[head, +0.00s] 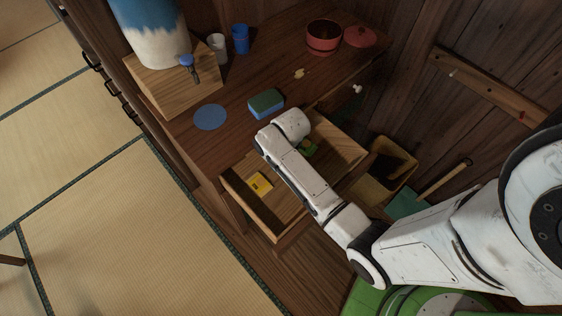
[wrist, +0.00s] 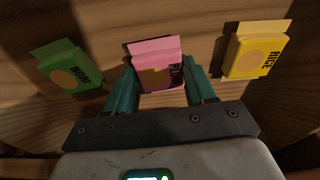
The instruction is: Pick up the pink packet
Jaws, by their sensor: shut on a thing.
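The pink packet (wrist: 158,68) is in the middle of the wrist view, between the two teal fingers of my gripper (wrist: 160,82). The gripper is shut on it, with a finger against each side. The packet is upright in the picture, with dark lettering on its face. In the head view my arm hides the pink packet and the gripper, which is down in the open wooden drawer (head: 283,222). I cannot tell whether the packet touches the drawer bottom.
A yellow packet (wrist: 256,52) lies to the right and a green packet (wrist: 68,72) to the left; both lie in the drawer, and the yellow one shows in the head view (head: 260,183). Above on the counter are a sponge (head: 266,103) and a blue disc (head: 210,117).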

